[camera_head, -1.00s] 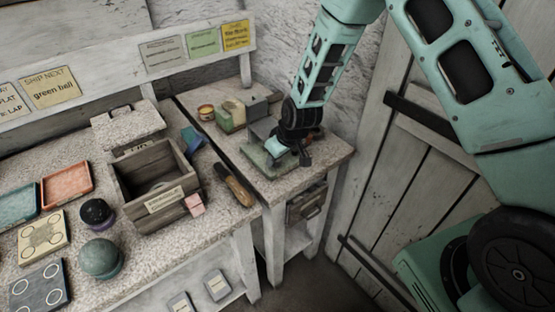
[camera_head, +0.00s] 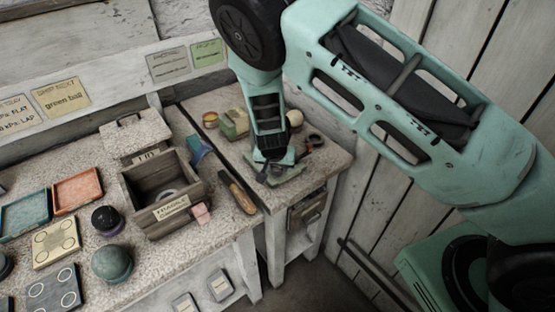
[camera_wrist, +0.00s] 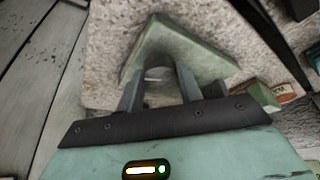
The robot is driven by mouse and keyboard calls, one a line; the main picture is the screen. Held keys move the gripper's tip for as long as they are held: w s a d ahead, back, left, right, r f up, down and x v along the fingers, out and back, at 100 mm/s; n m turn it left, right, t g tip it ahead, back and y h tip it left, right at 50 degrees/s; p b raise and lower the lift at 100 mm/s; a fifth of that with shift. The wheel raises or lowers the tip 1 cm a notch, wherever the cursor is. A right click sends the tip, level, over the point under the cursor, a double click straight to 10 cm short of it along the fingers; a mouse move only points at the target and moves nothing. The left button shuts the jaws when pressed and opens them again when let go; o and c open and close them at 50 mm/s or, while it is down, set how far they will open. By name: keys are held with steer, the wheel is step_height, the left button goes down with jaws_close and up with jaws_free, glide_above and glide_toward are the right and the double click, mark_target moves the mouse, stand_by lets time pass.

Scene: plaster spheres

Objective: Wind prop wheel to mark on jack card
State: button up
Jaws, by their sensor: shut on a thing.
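My gripper (camera_head: 268,172) points down at a green plate-like base (camera_head: 291,174) on the small side table. In the wrist view my fingers (camera_wrist: 160,86) are shut on a small grey rounded piece (camera_wrist: 158,73) standing over the green base (camera_wrist: 205,50). It is probably the prop wheel, but the fingers hide most of it, and I cannot make out any mark. No card that I can read as the jack card is in view; a green note (camera_head: 207,52) on the back board is too small to read.
A pale ball (camera_head: 295,118), a green block (camera_head: 234,124) and a small tin (camera_head: 210,119) stand behind my gripper. The left bench holds a wooden crate (camera_head: 140,190), a brown-handled tool (camera_head: 238,192) and a dark green ball (camera_head: 112,263). A plank wall stands to the right.

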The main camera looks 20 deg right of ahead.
steer(key=shift+a+m+g+h+p, duration=0.1)
steer(key=shift+m+g+h+p, duration=0.3)
steer(key=shift+m+p, duration=0.8)
steer(key=shift+m, duration=0.5)
steer(key=o, duration=1)
steer(key=b+v, duration=0.3)
steer(key=v, duration=1.4)
steer(key=shift+a+r+b, duration=0.15)
steer(key=shift+a+b, duration=0.05)
steer(key=shift+b, duration=0.1)
